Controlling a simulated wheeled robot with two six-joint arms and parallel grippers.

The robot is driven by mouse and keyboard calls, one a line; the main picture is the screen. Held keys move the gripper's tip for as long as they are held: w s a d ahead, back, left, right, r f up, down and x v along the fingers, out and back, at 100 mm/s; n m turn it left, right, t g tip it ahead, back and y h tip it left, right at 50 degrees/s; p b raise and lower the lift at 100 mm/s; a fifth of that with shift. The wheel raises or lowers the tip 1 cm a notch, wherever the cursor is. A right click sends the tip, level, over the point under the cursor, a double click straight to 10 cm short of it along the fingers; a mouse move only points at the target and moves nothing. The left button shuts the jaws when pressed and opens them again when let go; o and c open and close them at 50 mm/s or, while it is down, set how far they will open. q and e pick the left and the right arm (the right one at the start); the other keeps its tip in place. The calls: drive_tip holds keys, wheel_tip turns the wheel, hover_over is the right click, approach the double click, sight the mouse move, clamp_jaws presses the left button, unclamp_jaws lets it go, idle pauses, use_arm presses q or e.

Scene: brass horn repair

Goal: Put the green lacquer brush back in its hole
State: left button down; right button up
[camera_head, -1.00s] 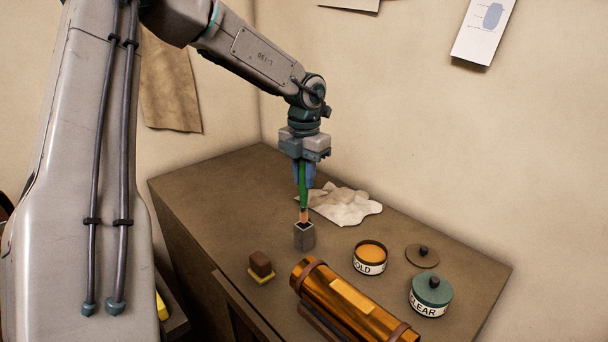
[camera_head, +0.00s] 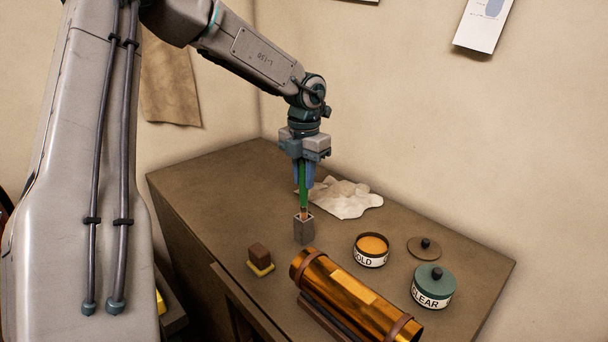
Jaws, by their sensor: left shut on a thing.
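My left gripper (camera_head: 303,178) is shut on the green lacquer brush (camera_head: 303,190). The brush is upright, with its handle between the fingers and its lower end pointing down. A small grey square block holder (camera_head: 304,230) with an open hole in its top stands on the bench directly below. The brush's brownish lower end is at the hole's mouth and its tip is hidden from view, seemingly inside the hole. My right gripper is not in view.
A crumpled white cloth (camera_head: 346,199) lies behind the holder. A brown block on a yellow base (camera_head: 260,260), a brass tube (camera_head: 352,299), an open GOLD jar (camera_head: 371,250), its loose lid (camera_head: 424,248) and a closed CLEAR jar (camera_head: 432,288) stand around. The bench's (camera_head: 215,190) left part is clear.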

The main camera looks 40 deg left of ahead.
use_arm(q)
drive_tip(key=shift+f+b, duration=2.35)
drive_tip(key=shift+f, duration=0.25)
drive_tip(key=c, duration=1.2)
unclamp_jaws()
drive_tip(key=shift+r, duration=0.1)
drive_tip(key=shift+r, duration=0.6)
wheel_tip(320, 180, up, 3)
drive_tip(key=shift+w+r+b, duration=0.1)
drive_tip(key=shift+r+b, duration=0.1)
drive_tip(key=shift+b, duration=0.55)
wheel_tip(320, 180, up, 6)
drive_tip(key=p, duration=0.4)
hover_over(304, 211)
drive_tip(key=shift+w+a+f, duration=0.2)
drive_tip(key=shift+w+a, duration=0.1)
drive_tip(key=shift+r+p, duration=0.2)
drive_tip(key=shift+p, duration=0.2)
drive_tip(key=shift+a+r, duration=0.1)
